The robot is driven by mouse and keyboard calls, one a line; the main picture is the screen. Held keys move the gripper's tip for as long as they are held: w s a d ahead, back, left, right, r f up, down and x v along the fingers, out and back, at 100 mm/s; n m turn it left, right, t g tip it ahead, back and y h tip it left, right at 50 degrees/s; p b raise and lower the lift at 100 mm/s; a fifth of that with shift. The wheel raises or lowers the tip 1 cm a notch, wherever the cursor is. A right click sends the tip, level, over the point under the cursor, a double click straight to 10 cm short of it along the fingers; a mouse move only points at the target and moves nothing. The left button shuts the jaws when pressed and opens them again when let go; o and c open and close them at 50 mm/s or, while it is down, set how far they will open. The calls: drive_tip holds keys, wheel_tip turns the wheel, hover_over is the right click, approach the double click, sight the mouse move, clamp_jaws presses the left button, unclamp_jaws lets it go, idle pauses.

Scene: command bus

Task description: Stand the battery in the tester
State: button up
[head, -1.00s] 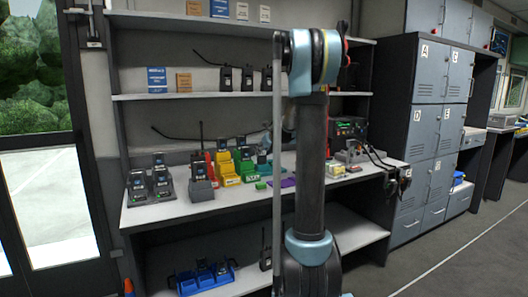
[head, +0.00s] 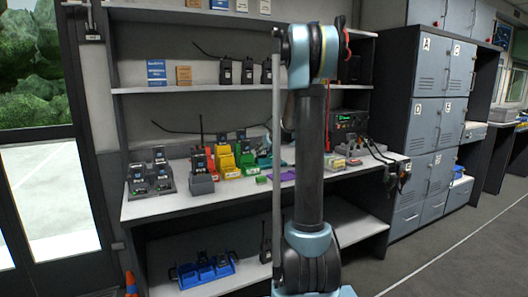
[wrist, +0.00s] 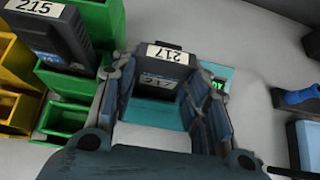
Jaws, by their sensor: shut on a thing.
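In the wrist view, a dark grey battery (wrist: 158,80) with a white label reading 217 is between the fingers of my gripper (wrist: 160,72). My gripper is shut on its sides. The battery is over a teal block (wrist: 213,70), which shows in front of it and to its right. Whether it is seated in the block or just above it, I cannot tell. A small green-lettered display or label sits at the block's right. In the head view the teal block (head: 264,161) shows beside my arm, which hides most of my gripper. I cannot tell for sure which thing is the tester.
A green cradle (wrist: 68,118) holds battery 215 (wrist: 50,38) close on the left, with yellow cradles beyond. A blue-handled tool (wrist: 300,98) lies on the right. Grey chargers (head: 150,180) stand at the bench's left, and a device with a green readout (head: 350,122) at the back right.

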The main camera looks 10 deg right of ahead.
drive_tip(key=shift+f, duration=0.15)
idle(0.6)
drive_tip(key=o, duration=1.3)
drive_tip(key=shift+s, duration=0.1)
drive_tip(key=v, duration=1.1)
drive_tip(key=shift+s, duration=0.3)
drive_tip(key=shift+r, duration=0.25)
